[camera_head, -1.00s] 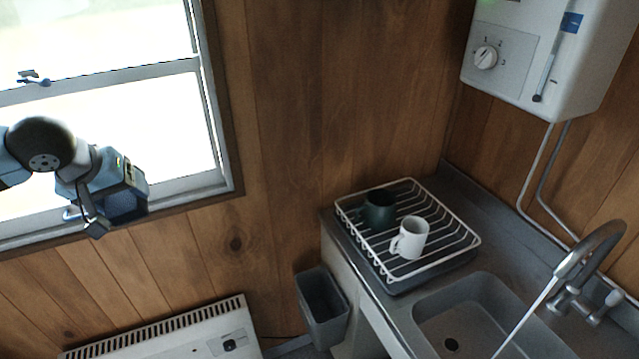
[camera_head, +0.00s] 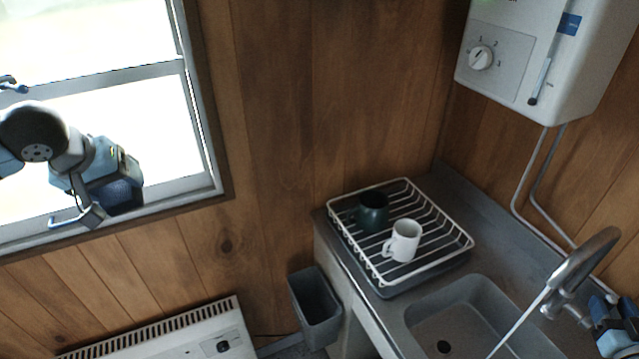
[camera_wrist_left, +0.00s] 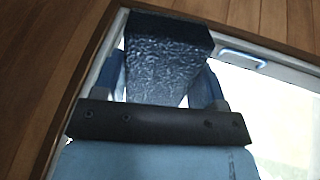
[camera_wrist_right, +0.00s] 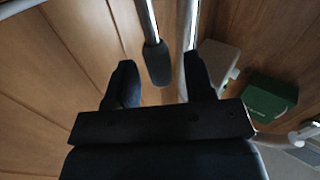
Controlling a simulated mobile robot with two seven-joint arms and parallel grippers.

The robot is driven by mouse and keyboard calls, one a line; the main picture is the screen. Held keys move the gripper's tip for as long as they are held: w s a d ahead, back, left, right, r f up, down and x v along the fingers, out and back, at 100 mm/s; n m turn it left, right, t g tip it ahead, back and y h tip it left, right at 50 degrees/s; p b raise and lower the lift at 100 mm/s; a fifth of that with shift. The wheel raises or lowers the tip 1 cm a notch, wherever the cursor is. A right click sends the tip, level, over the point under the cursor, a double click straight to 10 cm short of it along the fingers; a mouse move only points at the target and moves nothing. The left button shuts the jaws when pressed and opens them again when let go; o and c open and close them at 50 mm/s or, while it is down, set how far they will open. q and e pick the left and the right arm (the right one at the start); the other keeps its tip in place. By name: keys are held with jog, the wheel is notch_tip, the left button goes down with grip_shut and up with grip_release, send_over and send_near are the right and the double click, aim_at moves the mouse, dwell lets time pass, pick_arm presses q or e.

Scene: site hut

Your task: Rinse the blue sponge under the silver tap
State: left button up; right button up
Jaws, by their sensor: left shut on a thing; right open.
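My left gripper (camera_head: 92,216) is at the far left, in front of the window. It is shut on the blue sponge (camera_head: 122,196), which has a dark top face in the left wrist view (camera_wrist_left: 168,70). The silver tap (camera_head: 590,255) arches over the sink (camera_head: 480,300) at the lower right, and a stream of water runs from its spout. My right gripper (camera_head: 612,325) is beside the tap's base at the right edge. In the right wrist view its jaws (camera_wrist_right: 160,80) are open, with a rounded grey bar end, seemingly the tap's lever (camera_wrist_right: 156,62), between them.
A white dish rack (camera_head: 445,225) with a dark green mug (camera_head: 371,212) and a white mug (camera_head: 403,241) stands left of the sink. A grey bin (camera_head: 316,305) is below. A white water heater (camera_head: 545,55) hangs above. The right wrist view shows a green box (camera_wrist_right: 268,97).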

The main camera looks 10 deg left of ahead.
jog(key=shift+w, duration=0.75)
grip_shut()
pick_arm(q)
notch_tip(320, 180, up, 2)
jog(key=shift+r+p, duration=0.25)
jog(key=shift+p, duration=1)
pick_arm(e)
jog(key=shift+w+d+r+m+g, duration=0.2)
jog(key=shift+d+r+m+g, duration=0.1)
jog(key=shift+r+m, duration=0.1)
pick_arm(q)
jog(key=shift+r+p, duration=0.35)
pick_arm(e)
jog(key=shift+w+d+f+m, duration=0.2)
jog(key=shift+d+f+m, duration=0.05)
jog(key=shift+m, duration=0.05)
pick_arm(q)
jog(key=shift+f, duration=0.1)
jog(key=shift+a, duration=0.1)
pick_arm(e)
grip_release()
jog(key=shift+f, duration=0.1)
